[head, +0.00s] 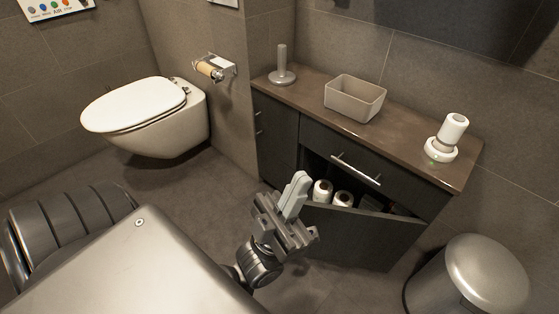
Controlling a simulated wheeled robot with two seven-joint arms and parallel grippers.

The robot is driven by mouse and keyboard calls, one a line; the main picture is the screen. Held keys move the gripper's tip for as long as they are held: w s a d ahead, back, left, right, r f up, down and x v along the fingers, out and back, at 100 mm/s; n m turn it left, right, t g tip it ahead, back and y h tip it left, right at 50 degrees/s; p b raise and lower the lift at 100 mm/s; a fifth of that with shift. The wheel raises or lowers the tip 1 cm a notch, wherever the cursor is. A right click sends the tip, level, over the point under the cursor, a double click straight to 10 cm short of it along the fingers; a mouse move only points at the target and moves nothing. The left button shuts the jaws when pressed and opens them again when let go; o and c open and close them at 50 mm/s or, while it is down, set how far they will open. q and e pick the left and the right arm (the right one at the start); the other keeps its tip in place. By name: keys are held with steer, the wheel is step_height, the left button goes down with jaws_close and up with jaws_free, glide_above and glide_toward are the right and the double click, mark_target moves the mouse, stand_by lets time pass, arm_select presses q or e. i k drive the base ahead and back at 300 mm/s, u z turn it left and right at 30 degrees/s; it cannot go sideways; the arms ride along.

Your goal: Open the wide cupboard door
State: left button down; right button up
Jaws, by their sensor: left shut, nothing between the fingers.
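The wide cupboard door (352,235) is the dark panel at the bottom of the vanity. It stands partly open, swung outward from its left side, and toilet rolls (332,194) show in the dark opening behind it. My left gripper (298,182) is shut and empty, at the left end of the door's top edge. Its light fingers point up in front of the opening; whether they touch the door I cannot tell. The lower left part of the door is partly hidden by my gripper. My right gripper is out of view.
Above the door is a closed drawer (341,161) with a bar handle. The brown counter (305,92) bears a roll stand, a grey bin (355,98) and a white dispenser (447,139). A pedal bin (485,272) stands right of the door; a toilet (165,128) hangs at left.

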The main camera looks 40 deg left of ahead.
mark_target(358, 239)
steer(key=z, duration=1.1)
steer(key=i, duration=0.4)
steer(key=u, duration=2.25)
